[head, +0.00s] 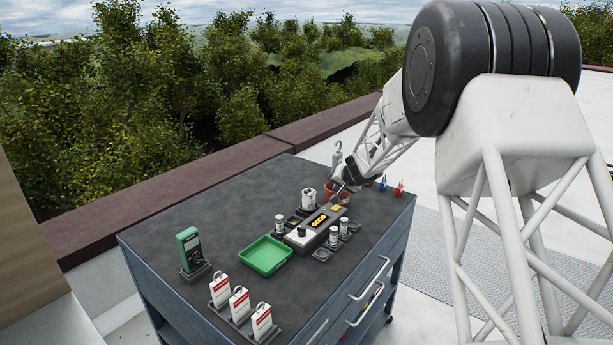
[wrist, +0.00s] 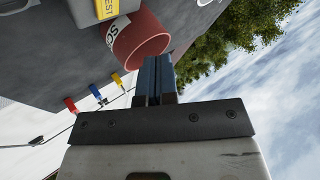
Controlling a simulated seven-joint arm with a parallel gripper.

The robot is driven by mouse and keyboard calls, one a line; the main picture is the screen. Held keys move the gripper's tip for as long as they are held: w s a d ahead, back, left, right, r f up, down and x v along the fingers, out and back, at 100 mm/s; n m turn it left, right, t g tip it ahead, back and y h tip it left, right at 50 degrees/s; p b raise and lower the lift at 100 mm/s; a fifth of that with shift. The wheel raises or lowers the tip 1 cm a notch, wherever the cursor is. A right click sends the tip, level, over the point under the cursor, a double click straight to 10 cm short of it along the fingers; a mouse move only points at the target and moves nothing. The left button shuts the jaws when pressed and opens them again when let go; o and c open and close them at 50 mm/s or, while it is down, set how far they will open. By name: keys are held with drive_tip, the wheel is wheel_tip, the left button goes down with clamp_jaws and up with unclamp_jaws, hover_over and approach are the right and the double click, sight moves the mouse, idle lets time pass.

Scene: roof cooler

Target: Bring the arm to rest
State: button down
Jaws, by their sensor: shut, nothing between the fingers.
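My gripper (head: 341,183) is low over the far right part of the dark cart top (head: 215,205), and my arm reaches down to it from the right. In the wrist view my gripper (wrist: 158,68) has its two dark blue fingers pressed together with nothing between them. A red cup (wrist: 143,40) with partly hidden white lettering is just beyond the fingertips. I cannot tell whether they touch it. In the head view the red cup (head: 329,190) is partly hidden by my gripper.
A grey tester (head: 316,228) with small cylinders around it stands mid-cart. A green tray (head: 266,256), a green meter (head: 189,249) and red-white tags (head: 240,304) are nearer. Coloured clips (head: 399,188) sit right of my gripper. A hanging hook (head: 337,155) stands behind it.

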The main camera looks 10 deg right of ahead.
drive_tip(key=s+a+r+n+g, duration=0.1)
drive_tip(key=s+a+r, duration=0.3)
drive_tip(key=s, duration=0.5)
drive_tip(key=s+a+r+n+g, duration=0.1)
drive_tip(key=s+r, duration=0.5)
drive_tip(key=s, duration=0.3)
drive_tip(key=s+a+r+n+g, duration=0.1)
drive_tip(key=s+a+r, duration=0.3)
drive_tip(key=s, duration=0.5)
drive_tip(key=s+d+n+g+h, duration=0.1)
drive_tip(key=s+d+g+h, duration=0.2)
drive_tip(key=s, duration=3.1)
drive_tip(key=shift+s+n, duration=0.3)
drive_tip(key=shift+s, duration=0.1)
